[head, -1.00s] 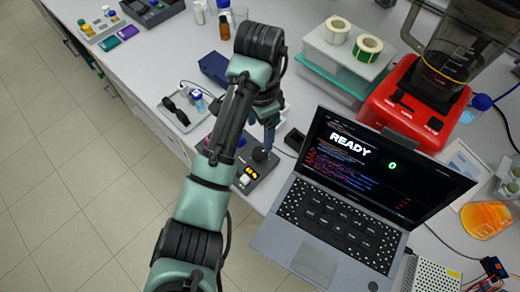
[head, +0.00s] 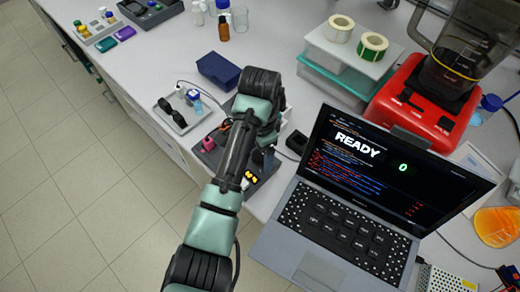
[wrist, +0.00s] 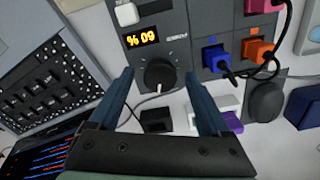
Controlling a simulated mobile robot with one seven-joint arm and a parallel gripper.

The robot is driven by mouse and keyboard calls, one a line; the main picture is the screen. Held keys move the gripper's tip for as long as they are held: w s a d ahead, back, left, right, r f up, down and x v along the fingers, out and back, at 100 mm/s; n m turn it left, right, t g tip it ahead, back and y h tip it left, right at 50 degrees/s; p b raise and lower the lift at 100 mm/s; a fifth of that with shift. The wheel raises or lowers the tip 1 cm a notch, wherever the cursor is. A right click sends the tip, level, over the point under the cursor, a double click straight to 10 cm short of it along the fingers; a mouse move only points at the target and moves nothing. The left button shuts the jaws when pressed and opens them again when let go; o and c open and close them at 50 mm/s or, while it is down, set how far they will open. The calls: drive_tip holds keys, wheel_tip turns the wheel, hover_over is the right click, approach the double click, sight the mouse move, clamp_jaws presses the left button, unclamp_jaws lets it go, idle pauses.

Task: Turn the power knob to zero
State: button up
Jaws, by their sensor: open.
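The power knob (wrist: 158,74) is a round black dial on a dark grey control box (wrist: 178,38). An orange lit display (wrist: 142,38) sits beside it; its text is upside down in the wrist view and appears to read 60 %. My gripper (wrist: 160,74) is open, with one blue finger on each side of the knob in the picture. I cannot tell whether the fingers touch it or are still above it.
An open laptop (head: 345,200) showing READY and 0 stands close on the right. Blue, orange and pink plugs with cables (wrist: 215,58) sit on the box beside the knob. A grey tray (head: 185,115) and dark blue box (head: 217,70) lie behind, left of the arm.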

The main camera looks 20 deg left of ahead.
clamp_jaws()
drive_tip(key=shift+r+n+p, duration=0.1)
drive_tip(key=shift+n+p, duration=0.2)
